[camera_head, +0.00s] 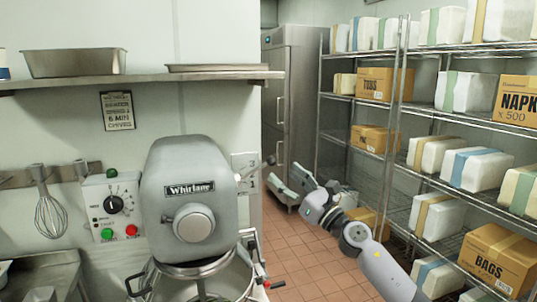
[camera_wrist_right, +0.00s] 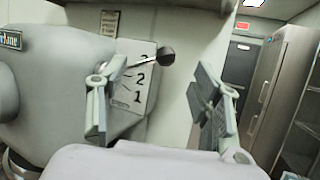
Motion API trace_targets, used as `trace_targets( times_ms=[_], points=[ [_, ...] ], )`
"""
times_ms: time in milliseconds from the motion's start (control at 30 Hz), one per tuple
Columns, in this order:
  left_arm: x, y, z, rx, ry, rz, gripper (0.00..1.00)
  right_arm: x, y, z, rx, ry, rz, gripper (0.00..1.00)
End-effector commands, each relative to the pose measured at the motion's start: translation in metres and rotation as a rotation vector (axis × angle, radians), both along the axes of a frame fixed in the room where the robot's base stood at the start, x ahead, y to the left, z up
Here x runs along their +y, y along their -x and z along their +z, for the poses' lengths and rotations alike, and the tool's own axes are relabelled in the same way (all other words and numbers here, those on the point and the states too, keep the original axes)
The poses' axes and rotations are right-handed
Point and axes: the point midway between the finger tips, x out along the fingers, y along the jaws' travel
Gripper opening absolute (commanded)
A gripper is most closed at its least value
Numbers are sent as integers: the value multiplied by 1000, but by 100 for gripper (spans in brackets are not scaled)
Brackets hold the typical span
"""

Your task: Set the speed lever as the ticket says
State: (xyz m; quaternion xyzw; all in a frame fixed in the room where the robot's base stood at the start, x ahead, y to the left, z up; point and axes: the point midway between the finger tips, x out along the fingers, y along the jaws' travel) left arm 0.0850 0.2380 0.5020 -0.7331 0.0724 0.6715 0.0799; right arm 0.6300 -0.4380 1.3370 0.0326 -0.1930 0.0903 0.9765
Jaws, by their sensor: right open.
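The grey Whirlane mixer (camera_head: 187,190) stands at the front centre. Its speed lever (camera_head: 257,168) sticks out from its right side. In the right wrist view the lever's dark knob (camera_wrist_right: 167,56) points right and slightly up, across the number plate (camera_wrist_right: 142,90) near the 3, above the 2 and 1. The ticket (camera_head: 117,111) hangs on the wall; "6 MIN" can be made out, the smaller print is too blurred. My right gripper (camera_head: 288,184) is open and empty, right of the lever. In its wrist view the knob appears between the two fingers (camera_wrist_right: 153,103), apparently beyond them. My left gripper is out of view.
A control box (camera_head: 112,205) with a dial and red and green buttons is left of the mixer. The mixer bowl (camera_head: 195,286) sits below. A wire rack (camera_head: 400,170) of boxes stands right, a steel fridge (camera_head: 290,100) behind. The tiled floor between is open.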

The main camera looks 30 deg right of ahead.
Motion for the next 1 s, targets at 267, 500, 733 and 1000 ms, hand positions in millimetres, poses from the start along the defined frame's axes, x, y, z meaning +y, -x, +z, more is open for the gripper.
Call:
trace_targets(
  times_ms=[267, 500, 733, 1000],
  points=[
    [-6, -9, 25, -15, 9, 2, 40, 8, -44, 23, -2, -4, 1, 59],
    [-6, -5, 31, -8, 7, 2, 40, 12, -66, 29, 0, -1, -1, 59],
    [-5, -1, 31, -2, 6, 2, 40, 13, -70, 29, 1, 1, 1, 59],
    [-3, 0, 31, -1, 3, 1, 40, 13, -70, 29, 1, 1, 1, 51]
  ],
)
